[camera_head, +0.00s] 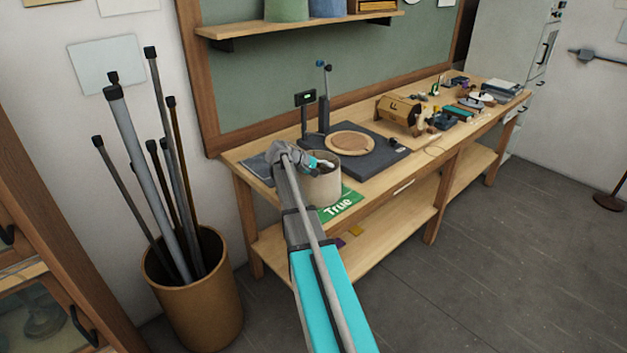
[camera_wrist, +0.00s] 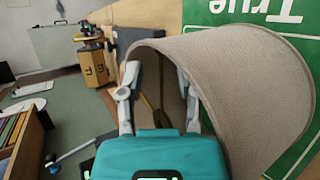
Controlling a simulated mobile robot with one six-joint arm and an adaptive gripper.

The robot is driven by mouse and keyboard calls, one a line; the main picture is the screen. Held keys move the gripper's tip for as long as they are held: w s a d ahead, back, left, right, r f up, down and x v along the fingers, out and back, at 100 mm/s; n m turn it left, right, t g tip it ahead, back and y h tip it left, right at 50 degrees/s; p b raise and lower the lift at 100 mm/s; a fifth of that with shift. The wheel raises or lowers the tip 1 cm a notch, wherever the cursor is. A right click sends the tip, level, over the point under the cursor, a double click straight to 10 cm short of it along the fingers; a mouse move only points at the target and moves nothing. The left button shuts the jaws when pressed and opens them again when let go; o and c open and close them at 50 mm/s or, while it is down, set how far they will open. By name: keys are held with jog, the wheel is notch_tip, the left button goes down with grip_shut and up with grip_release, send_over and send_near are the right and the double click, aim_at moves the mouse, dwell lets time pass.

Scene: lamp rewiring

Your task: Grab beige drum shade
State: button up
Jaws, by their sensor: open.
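The beige drum shade (camera_head: 322,187) stands on the near left end of the workbench, partly hidden by my arm. In the wrist view the shade (camera_wrist: 250,85) fills the right side, with its open end and dark inside toward my gripper. My gripper (camera_wrist: 156,75) is open, its two fingers apart at the shade's open end. In the head view my gripper (camera_head: 318,163) is at the shade's top rim. I cannot tell whether either finger touches the shade wall.
A green mat marked "True" (camera_head: 341,206) lies beside the shade. Behind it is a dark board with a round wooden disc (camera_head: 349,145) and an upright post (camera_head: 323,112). A wooden drum (camera_head: 398,114) and small parts lie farther along the bench. A bin of tubes (camera_head: 192,290) stands left.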

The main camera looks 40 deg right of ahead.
jog(key=shift+c, duration=0.3)
grip_shut()
dwell(0.5)
jog(key=s+d+r+p, duration=0.7)
jog(key=d+r+p, duration=0.5)
jog(key=r+p, duration=0.1)
dwell(0.5)
jog(key=shift+d, duration=0.1)
